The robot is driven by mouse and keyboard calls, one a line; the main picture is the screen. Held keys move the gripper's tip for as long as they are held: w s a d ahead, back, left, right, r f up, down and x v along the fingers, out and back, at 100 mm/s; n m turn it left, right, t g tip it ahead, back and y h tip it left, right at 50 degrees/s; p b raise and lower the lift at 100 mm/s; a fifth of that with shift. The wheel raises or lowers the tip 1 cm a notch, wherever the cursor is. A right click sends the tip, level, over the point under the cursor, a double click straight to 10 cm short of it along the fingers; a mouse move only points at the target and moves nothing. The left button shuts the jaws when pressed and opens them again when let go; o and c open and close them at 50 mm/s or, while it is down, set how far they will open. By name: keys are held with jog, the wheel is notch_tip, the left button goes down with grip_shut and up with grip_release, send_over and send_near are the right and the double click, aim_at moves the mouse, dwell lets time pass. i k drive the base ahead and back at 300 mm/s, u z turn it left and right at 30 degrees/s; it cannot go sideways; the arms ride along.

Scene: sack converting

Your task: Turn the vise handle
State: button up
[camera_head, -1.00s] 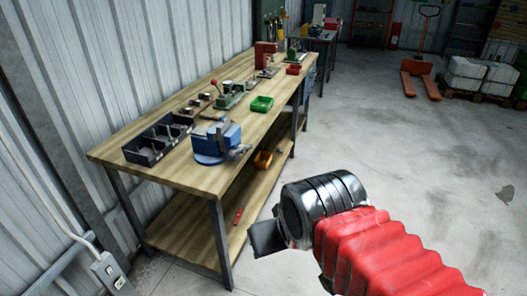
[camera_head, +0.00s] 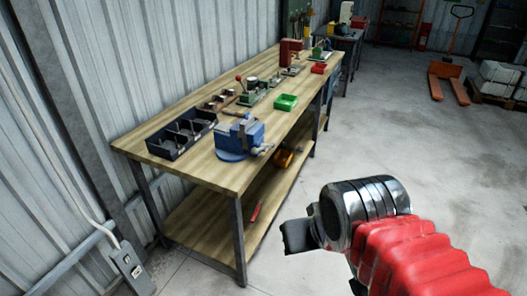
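A blue vise (camera_head: 240,137) stands on the near end of the wooden workbench (camera_head: 200,172), close to its front right edge. Its handle (camera_head: 262,150) seems to be the small grey part on the vise's right side; it is too small to make out clearly. My gripper (camera_head: 297,236) is in the lower right, in front of the bench and well apart from the vise. A dark block-like part of it points left, and my red arm sleeve runs to the lower right corner. I cannot make out separate fingers.
A black divided tray (camera_head: 182,134) sits left of the vise; a green bin (camera_head: 286,102) and a red bin (camera_head: 318,68) are farther back. A lower shelf (camera_head: 205,225) holds an orange item (camera_head: 284,158). Open concrete floor lies right; an orange pallet truck (camera_head: 448,78) stands behind.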

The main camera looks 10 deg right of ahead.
aim_at(264, 147)
jog(key=u, duration=0.05)
jog(key=i, duration=0.95)
jog(key=z, duration=0.1)
